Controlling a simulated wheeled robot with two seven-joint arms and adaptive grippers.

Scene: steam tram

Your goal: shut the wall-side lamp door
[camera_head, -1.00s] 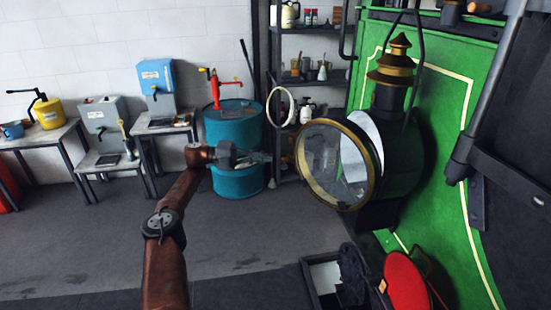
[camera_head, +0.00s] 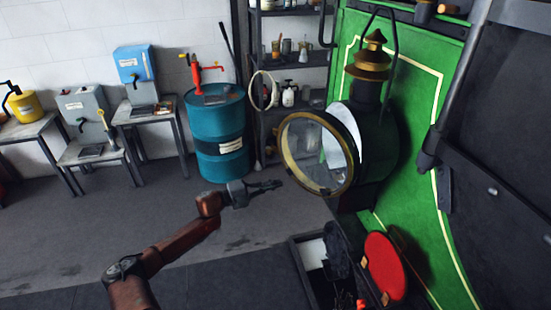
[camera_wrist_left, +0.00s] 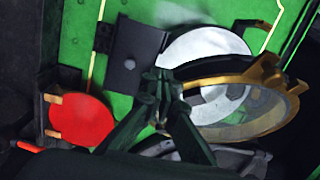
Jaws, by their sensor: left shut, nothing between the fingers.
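The lamp (camera_head: 377,143) is a dark body with a brass chimney on the green panel. Its round glass door (camera_head: 317,153) has a brass rim and stands swung open on the left, apart from the body. A pale reflector disc shows behind it, and also in the left wrist view (camera_wrist_left: 207,50). My left gripper (camera_head: 277,184) is shut and empty, just below and left of the door's lower rim. In the left wrist view its fingers (camera_wrist_left: 158,82) overlap the reflector's left edge, with the brass rim (camera_wrist_left: 215,77) to their right. My right gripper is out of view.
A red disc (camera_head: 385,267) and an open dark box (camera_head: 300,258) sit below the lamp. A blue drum (camera_head: 217,135) and a shelf rack (camera_head: 290,75) stand behind.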

